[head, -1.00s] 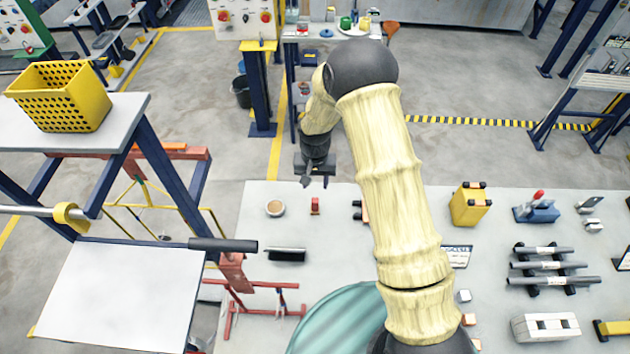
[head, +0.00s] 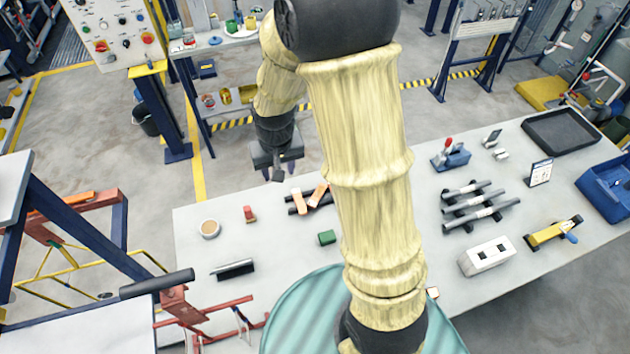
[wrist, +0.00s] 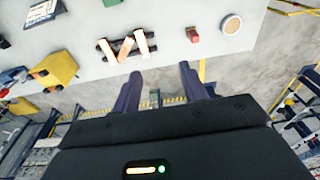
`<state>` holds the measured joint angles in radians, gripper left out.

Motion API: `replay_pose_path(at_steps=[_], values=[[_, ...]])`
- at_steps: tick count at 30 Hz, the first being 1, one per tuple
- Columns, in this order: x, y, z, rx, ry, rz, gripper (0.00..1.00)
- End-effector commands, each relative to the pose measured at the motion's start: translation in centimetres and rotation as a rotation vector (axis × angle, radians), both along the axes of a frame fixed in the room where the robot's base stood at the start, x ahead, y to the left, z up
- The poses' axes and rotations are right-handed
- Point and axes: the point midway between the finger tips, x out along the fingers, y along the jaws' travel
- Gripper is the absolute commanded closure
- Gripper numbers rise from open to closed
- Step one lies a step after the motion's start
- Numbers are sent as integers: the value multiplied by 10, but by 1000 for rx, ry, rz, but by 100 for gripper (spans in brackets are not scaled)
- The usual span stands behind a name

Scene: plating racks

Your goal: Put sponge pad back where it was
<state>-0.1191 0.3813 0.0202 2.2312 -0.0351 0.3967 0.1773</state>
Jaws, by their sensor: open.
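No thing in view is plainly the sponge pad; a small green block (head: 327,238) on the grey table (head: 290,262) may be it, but I cannot tell. My gripper (head: 278,175) hangs beyond the table's far edge in the head view, empty. In the wrist view its two fingers (wrist: 160,88) stand apart with nothing between them. Tan-orange blocks (head: 297,201) lean on dark bars near that edge; they also show in the wrist view (wrist: 125,46).
A round cup (head: 210,229), a red piece (head: 249,214) and a black brush (head: 232,269) stand at the table's left. A bar rack (head: 480,207), white block (head: 486,257) and blue bin (head: 608,190) are right. A yellow box (wrist: 57,70) shows in the wrist view.

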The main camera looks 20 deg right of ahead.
Motion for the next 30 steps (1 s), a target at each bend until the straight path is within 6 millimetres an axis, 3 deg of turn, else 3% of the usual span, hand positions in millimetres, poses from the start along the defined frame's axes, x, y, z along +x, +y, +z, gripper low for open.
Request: replay_pose_path(at_steps=[6,12,23,26,30], values=[[-61,-36,41,-6,-62,0,57],[-101,-51,55,-13,-96,5,57],[-106,-53,55,-14,-99,7,57],[-106,-53,47,-14,-99,7,57],[-106,-52,22,-14,-99,7,57]])
